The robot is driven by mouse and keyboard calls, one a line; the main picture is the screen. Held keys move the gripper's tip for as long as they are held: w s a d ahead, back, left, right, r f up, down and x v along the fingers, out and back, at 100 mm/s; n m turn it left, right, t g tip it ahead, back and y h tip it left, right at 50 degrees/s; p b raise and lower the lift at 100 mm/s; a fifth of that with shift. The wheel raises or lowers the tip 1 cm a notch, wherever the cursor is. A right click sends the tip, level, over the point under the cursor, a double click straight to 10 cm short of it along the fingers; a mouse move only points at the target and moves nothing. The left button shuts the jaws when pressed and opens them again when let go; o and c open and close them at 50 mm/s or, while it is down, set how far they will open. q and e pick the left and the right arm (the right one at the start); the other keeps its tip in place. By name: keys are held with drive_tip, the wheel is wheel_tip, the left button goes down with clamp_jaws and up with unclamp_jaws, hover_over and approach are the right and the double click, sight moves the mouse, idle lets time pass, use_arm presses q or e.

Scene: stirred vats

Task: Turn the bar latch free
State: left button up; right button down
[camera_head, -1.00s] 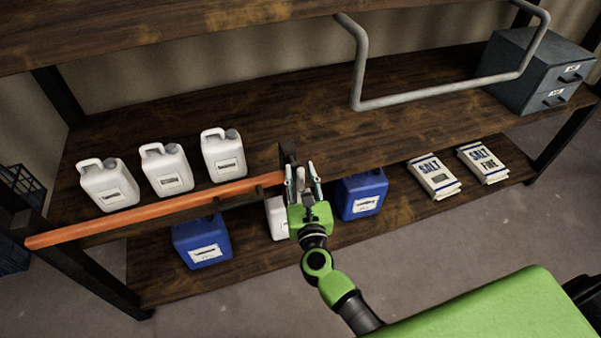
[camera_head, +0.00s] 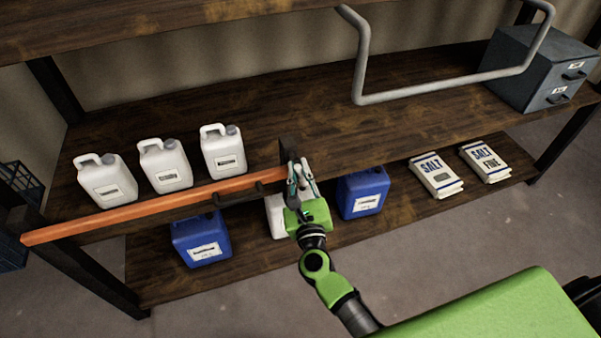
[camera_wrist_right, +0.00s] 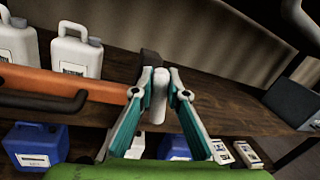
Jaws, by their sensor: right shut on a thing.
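An orange bar (camera_head: 150,205) with a black handle (camera_head: 238,194) runs along the front edge of the middle shelf, before several white jugs. A dark bracket (camera_head: 287,151) stands at its right end; it also shows in the wrist view (camera_wrist_right: 151,59). My right gripper (camera_head: 298,172) is at this end, its fingers leaning up and to the left. In the wrist view my right gripper (camera_wrist_right: 160,82) is shut on a pale rounded latch lever (camera_wrist_right: 160,92), which stands upright between the fingertips. The lever's pivot is hidden. My left gripper is not in view.
White jugs (camera_head: 106,182) stand behind the bar. Blue jugs (camera_head: 201,240) and salt bags (camera_head: 436,175) are on the lower shelf. A grey pipe frame (camera_head: 440,88) and a grey drawer box (camera_head: 540,70) are at the right.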

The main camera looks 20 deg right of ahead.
drive_tip(key=n, duration=0.1)
drive_tip(key=n+b, duration=0.1)
drive_tip(key=n, duration=0.1)
drive_tip(key=n+b, duration=0.1)
drive_tip(key=n, duration=0.1)
drive_tip(key=shift+a+f+t+y, duration=0.3)
drive_tip(key=shift+a+f+t, duration=0.05)
drive_tip(key=shift+t, duration=0.05)
drive_tip(key=n+y, duration=0.1)
drive_tip(key=n, duration=0.3)
drive_tip(key=f+n+y+b, duration=0.1)
drive_tip(key=n, duration=0.3)
drive_tip(key=a+n+t+y+b, duration=0.1)
drive_tip(key=n, duration=0.3)
drive_tip(key=shift+f, duration=0.25)
drive_tip(key=c, duration=2)
unclamp_jaws()
drive_tip(key=shift+s, duration=0.1)
drive_tip(key=s, duration=0.4)
drive_tip(key=s+f, duration=0.1)
drive_tip(key=s, duration=0.2)
drive_tip(key=s+f, duration=0.1)
drive_tip(key=s, duration=0.3)
drive_tip(key=shift+s+d+f, duration=0.2)
drive_tip(key=shift+s+d, duration=0.05)
drive_tip(key=shift+s, duration=0.1)
